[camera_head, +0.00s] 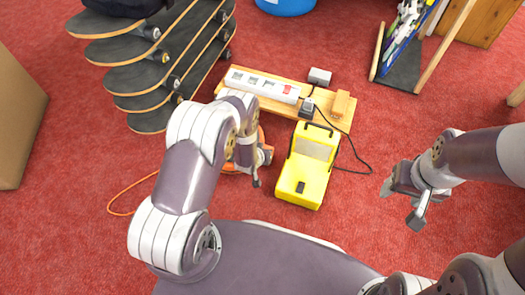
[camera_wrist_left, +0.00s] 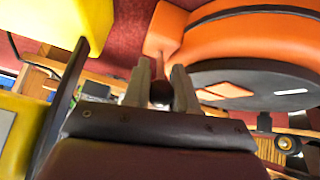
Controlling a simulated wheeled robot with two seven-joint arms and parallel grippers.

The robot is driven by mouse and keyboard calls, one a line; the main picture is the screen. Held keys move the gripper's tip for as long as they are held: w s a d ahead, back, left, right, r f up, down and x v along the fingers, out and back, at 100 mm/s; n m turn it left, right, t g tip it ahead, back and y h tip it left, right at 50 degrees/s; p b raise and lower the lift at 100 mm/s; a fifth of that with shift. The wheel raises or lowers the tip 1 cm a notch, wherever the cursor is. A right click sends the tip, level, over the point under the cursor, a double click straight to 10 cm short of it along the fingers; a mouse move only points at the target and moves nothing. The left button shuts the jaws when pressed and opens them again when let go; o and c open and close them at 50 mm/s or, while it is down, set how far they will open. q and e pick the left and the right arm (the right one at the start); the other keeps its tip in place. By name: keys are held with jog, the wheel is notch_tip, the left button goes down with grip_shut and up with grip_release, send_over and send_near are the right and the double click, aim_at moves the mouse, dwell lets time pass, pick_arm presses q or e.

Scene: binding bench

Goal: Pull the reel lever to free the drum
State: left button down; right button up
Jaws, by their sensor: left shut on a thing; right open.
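The orange reel (camera_wrist_left: 235,35) with its dark drum (camera_wrist_left: 250,85) fills the right of the left wrist view. In the head view the reel (camera_head: 264,155) is mostly hidden behind my left arm. My left gripper (camera_wrist_left: 160,92) is at the reel's side, its fingers closed around a small dark reddish piece, which looks like the reel lever (camera_wrist_left: 161,88). Most of that piece is hidden between the fingers. My right gripper (camera_head: 402,207) is open and empty above the red carpet, right of the yellow box and apart from it.
A yellow box (camera_head: 308,170) with a black handle stands just right of the reel. Behind it a wooden board (camera_head: 334,117) carries a white power strip (camera_head: 262,85). Black and orange cords lie on the carpet. Stacked skateboards (camera_head: 145,80) stand at back left.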

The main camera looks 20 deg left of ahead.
pick_arm(q)
jog(key=shift+s+f, duration=0.15)
jog(key=shift+s, duration=0.05)
jog(key=c, duration=0.9)
grip_release()
jog(key=shift+r+p, duration=0.35)
jog(key=shift+r, duration=0.05)
jog(key=p+v, duration=0.7)
jog(key=v, duration=0.5)
jog(key=shift+s+f, duration=0.1)
jog(key=shift+s, duration=0.1)
